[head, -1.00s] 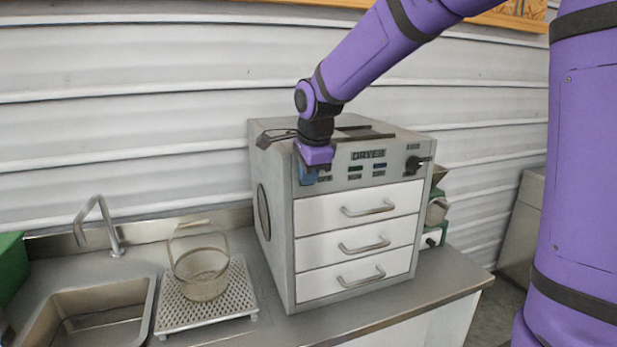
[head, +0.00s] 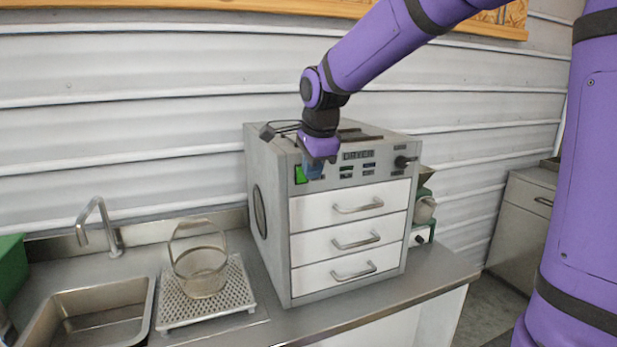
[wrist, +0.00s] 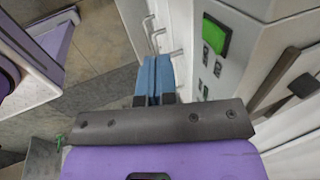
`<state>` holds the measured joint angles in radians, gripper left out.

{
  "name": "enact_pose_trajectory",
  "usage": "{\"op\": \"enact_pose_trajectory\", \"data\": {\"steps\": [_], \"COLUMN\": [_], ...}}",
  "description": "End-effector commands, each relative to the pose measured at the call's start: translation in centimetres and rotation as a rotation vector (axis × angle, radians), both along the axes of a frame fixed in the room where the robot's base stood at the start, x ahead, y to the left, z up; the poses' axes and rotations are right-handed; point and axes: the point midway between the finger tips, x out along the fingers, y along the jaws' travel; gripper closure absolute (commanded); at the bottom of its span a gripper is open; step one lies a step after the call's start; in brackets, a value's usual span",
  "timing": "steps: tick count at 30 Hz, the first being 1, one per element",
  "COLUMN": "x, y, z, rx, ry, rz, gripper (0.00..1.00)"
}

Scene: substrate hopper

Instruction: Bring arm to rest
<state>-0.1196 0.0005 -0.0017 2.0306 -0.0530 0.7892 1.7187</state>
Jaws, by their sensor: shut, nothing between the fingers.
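My purple arm reaches in from the upper right in the head view. My gripper (head: 314,171) is in front of the top panel of the grey dryer (head: 267,215), close to its lit green switch (head: 300,174). In the wrist view the two blue fingers of my gripper (wrist: 153,72) are together with nothing between them. The green switch (wrist: 215,36) shows to the right of the fingers there, apart from them. The dryer's three white drawers (head: 322,208) are shut.
A wire basket (head: 201,272) stands on a perforated rack (head: 231,300) left of the dryer. A sink (head: 98,312) with a tap (head: 99,226) is further left. A small green machine (head: 422,215) stands behind the dryer's right side. A cabinet (head: 522,225) stands at the far right.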

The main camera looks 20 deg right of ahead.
Motion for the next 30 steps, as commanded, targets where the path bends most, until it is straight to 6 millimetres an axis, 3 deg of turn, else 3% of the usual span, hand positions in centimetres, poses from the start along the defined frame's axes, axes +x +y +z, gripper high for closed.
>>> {"op": "enact_pose_trajectory", "data": {"steps": [9,22,26,30], "x": [-2.6,-4.2,-6.9,-11.3], "y": [0.0,-0.2,-1.0,-2.2], "z": [4.2,5.5,6.0,6.3], "rx": [0.000,-0.012,-0.059,-0.146], "ry": [-0.002,-0.004,-0.019,-0.042], "rz": [-0.001,0.036,0.172,0.410], "gripper": [1.00,1.00,1.00,1.00]}}
